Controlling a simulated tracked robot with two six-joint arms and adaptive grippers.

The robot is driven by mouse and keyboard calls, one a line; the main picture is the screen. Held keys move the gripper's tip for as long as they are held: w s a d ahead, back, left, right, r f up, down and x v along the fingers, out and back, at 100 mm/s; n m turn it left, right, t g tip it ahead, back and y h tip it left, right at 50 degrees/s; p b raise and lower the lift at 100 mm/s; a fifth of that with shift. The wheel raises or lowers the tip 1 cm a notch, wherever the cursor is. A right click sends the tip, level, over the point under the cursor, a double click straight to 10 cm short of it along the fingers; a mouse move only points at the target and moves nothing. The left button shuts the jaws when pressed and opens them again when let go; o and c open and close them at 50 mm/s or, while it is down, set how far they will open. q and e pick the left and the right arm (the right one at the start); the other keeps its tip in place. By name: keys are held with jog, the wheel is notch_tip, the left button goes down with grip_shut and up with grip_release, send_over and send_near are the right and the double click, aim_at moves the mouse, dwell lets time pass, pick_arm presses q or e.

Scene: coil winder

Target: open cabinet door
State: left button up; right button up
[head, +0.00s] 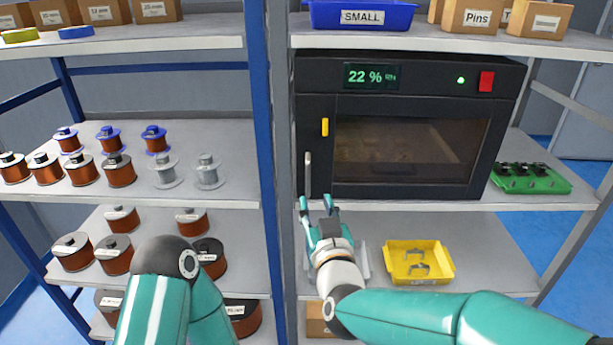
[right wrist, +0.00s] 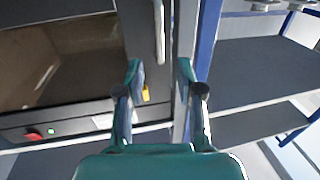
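The black cabinet (head: 400,75) stands on the middle shelf, with a display reading 22 %. Its windowed door (head: 410,155) looks shut. A grey upright bar handle (head: 307,174) is at the door's left edge, with a yellow tab (head: 325,127) above it. My right gripper (head: 316,203) is open and empty, just below the handle's lower end. In the right wrist view, the handle (right wrist: 159,32) lies ahead of the spread fingers (right wrist: 159,76), apart from them. My left arm shows at bottom left, but its gripper is out of view.
A blue shelf post (head: 259,110) stands left of the cabinet, close to the handle. Copper spools (head: 118,168) fill the left shelves. A green tray (head: 530,178) is right of the cabinet. A yellow bin (head: 420,262) sits on the shelf below.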

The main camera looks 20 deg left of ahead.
aim_at(308, 180)
jog(key=p+x, duration=0.2)
jog(key=x, duration=0.8)
jog(key=shift+w, duration=0.1)
grip_shut()
